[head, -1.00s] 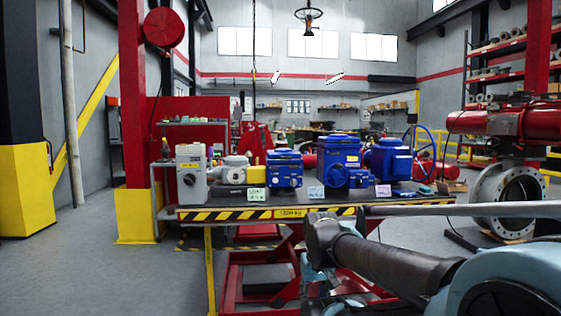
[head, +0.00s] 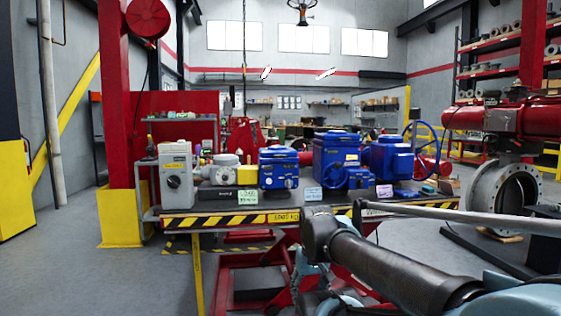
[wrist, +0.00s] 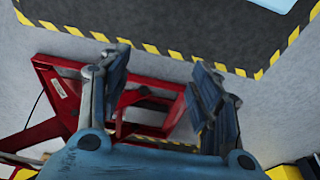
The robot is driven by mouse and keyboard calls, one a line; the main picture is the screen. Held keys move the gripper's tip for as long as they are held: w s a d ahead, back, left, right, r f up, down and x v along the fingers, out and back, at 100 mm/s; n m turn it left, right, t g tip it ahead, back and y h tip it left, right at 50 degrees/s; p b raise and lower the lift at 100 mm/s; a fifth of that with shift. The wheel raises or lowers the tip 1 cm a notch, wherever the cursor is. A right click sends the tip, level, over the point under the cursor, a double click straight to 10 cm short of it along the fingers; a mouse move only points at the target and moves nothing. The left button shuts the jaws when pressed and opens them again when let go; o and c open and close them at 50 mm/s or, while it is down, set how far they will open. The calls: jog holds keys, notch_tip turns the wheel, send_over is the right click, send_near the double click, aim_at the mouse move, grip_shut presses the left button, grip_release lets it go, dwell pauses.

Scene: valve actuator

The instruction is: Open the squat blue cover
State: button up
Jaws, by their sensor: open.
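Three blue housings stand on the lift table (head: 230,220). The left one (head: 279,168) is small, with a round knob on its front. The middle one (head: 335,155) is tall and boxy, with a smaller unit at its lower right. The right one (head: 391,158) is broad, beside a blue handwheel (head: 424,146). I cannot tell for certain which carries the squat cover. In the wrist view, my gripper (wrist: 162,78) is open and empty, over the floor and red lift frame, short of the striped table edge. In the head view the fingers are hard to make out.
A grey box (head: 176,172) with a black knob, a grey motor (head: 223,174) and small label cards (head: 247,198) share the table. A red column with a yellow foot (head: 122,215) stands left. A large flanged valve (head: 503,190) stands right. The left floor is open.

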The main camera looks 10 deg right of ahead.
jog(key=shift+o, duration=0.2)
jog(key=w+r+t, duration=0.2)
jog(key=w, duration=0.5)
jog(key=w+r+t, duration=0.2)
jog(key=w, duration=0.6)
jog(key=shift+r+t, duration=0.35)
jog(key=shift+t, duration=0.05)
jog(key=t, duration=1.5)
send_near(281, 157)
jog(key=x, duration=0.9)
jog(key=shift+w+a+r, duration=0.1)
jog(key=shift+w+r, duration=0.05)
jog(key=shift+w, duration=0.1)
jog(key=shift+c, duration=0.5)
jog(key=c, duration=1.4)
